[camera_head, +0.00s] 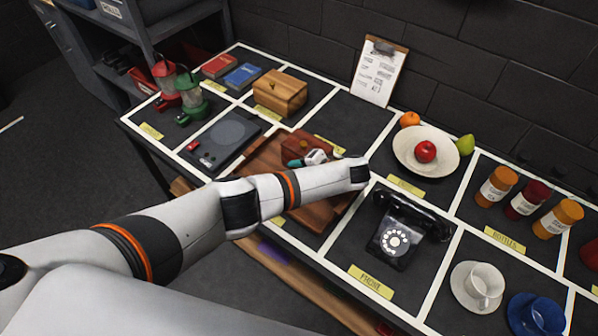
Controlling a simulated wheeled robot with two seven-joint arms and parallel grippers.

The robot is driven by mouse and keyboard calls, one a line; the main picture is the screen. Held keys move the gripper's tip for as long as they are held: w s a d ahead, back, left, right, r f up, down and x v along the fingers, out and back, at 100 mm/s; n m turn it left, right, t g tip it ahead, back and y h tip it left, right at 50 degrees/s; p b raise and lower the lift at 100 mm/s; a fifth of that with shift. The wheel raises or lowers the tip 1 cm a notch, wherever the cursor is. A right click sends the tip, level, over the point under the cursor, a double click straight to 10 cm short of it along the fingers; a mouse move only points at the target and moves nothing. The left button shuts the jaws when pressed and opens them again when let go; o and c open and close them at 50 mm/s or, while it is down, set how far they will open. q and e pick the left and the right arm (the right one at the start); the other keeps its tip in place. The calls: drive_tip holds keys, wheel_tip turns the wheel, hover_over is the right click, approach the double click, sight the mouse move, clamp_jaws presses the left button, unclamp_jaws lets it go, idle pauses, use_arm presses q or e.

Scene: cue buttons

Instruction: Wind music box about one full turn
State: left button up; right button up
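A small red-brown box (300,144), which looks like the music box, sits on a brown wooden board in the middle of the table. My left arm reaches in from the left, and its wrist bends back toward this box. My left gripper (298,163) is small in view at the near side of the box, close to it or touching it. A teal piece shows at its tip. I cannot tell whether its fingers are open or shut, and any key or crank is hidden or too small to see. My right gripper is not in view.
A light wooden box (280,92) stands behind. A black phone (398,236) is right of my arm, and a fruit bowl (445,160) is behind it. Red and green lanterns (188,92), a dark flat device (223,138), bottles (524,200) and cups (484,283) fill other sections.

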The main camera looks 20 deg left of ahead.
use_arm(q)
drive_tip(key=shift+d+f+t+y+b, duration=0.15)
drive_tip(key=shift+t+y+b, duration=0.15)
drive_tip(key=shift+y+b, duration=0.2)
drive_tip(key=o, duration=1)
drive_tip(key=b+v, duration=0.1)
drive_tip(key=v, duration=1.1)
drive_tip(key=shift+b, duration=0.3)
drive_tip(key=shift+d, duration=0.1)
